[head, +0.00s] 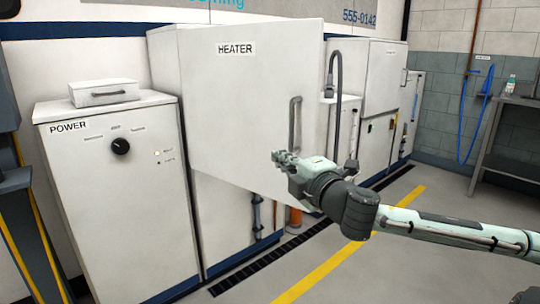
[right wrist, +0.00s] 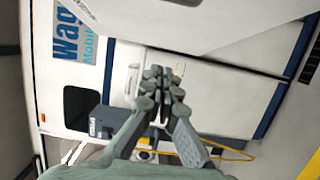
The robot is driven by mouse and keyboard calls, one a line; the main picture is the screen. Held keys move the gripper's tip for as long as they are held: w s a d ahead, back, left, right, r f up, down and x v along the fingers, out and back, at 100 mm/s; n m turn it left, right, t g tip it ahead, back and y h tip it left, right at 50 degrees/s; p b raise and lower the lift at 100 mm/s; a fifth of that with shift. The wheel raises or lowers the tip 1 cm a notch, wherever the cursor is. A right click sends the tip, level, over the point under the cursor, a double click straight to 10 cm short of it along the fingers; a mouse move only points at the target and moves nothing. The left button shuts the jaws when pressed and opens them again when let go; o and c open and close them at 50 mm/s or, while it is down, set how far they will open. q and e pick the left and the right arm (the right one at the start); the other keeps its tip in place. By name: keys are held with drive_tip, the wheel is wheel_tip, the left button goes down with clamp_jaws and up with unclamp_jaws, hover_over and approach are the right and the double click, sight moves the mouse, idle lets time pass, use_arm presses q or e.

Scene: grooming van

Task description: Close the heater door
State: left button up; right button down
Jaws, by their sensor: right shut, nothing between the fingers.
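The heater door (head: 240,90) is a large white panel marked HEATER, in the middle of the head view. It stands swung out from its cabinet (head: 225,210); its lower right corner juts toward me. A grey upright bar handle (head: 295,125) is near its right edge. My right gripper (head: 279,157) is shut and empty, in front of the door's lower right part, just below and left of the handle in the picture. I cannot tell whether it touches the door. Its shut fingers also show in the right wrist view (right wrist: 165,76). My left gripper is not in view.
A white POWER cabinet (head: 120,190) with a black knob and a small case (head: 104,92) on top stands to the left. A dark curved hose (head: 335,75) and more white cabinets (head: 368,80) are to the right. The floor by the yellow line (head: 325,270) is clear.

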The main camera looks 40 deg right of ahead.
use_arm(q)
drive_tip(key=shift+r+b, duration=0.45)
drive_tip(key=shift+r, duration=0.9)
use_arm(e)
drive_tip(key=shift+w+d, duration=0.2)
drive_tip(key=shift+w, duration=1.05)
drive_tip(key=shift+w+d, duration=0.2)
drive_tip(key=shift+w, duration=1)
